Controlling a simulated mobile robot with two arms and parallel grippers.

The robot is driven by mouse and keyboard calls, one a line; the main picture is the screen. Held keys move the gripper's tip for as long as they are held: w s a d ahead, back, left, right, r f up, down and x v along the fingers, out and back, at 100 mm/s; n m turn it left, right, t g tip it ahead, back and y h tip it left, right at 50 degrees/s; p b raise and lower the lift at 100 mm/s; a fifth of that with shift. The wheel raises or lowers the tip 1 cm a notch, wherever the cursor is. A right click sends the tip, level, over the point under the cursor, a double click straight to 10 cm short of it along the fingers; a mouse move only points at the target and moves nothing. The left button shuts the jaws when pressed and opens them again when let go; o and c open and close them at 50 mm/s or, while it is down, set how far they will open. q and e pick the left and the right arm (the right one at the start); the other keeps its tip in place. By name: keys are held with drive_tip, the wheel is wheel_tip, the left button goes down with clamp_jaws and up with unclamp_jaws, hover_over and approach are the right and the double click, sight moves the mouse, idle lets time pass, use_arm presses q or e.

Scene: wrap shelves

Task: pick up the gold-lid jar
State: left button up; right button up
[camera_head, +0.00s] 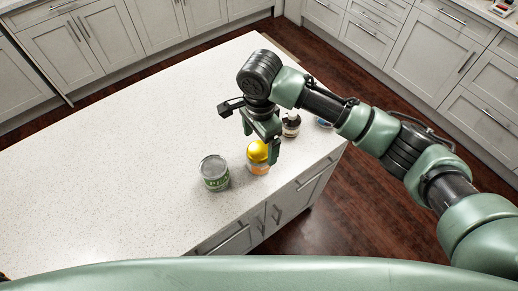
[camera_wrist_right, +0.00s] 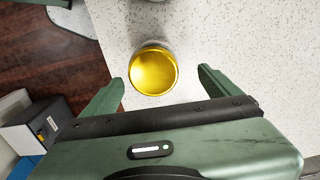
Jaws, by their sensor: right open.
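The gold-lid jar (camera_head: 258,152) stands upright on the white speckled counter near its front edge, with an orange band below its lid. In the right wrist view its round gold lid (camera_wrist_right: 153,71) shows from above, between and slightly beyond the fingertips. My right gripper (camera_head: 262,143) is open and empty, with its fingers at the jar; in the head view they partly overlap it. In the right wrist view the fingers (camera_wrist_right: 162,80) lie on either side, with a gap visible to the right finger. My left gripper is not in view.
A green-labelled can (camera_head: 214,173) stands just left of the jar. A dark bottle with a white label (camera_head: 291,124) and a blue item (camera_head: 324,122) stand to its right, near the arm. The counter (camera_head: 120,150) is clear to the left.

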sight(259, 152)
drive_tip(key=f, duration=0.1)
drive_tip(key=s+f+p, duration=0.1)
drive_tip(key=f+p, duration=0.1)
drive_tip(key=shift+s, duration=0.25)
drive_tip(key=shift+w+f, duration=0.2)
drive_tip(key=shift+f, duration=0.9)
drive_tip(key=shift+a+f, duration=0.1)
drive_tip(key=shift+f, duration=0.1)
drive_tip(key=c, duration=1.6)
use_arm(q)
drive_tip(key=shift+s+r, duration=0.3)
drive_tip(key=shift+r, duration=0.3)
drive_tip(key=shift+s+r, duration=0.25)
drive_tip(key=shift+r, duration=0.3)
use_arm(e)
drive_tip(key=shift+r, duration=0.1)
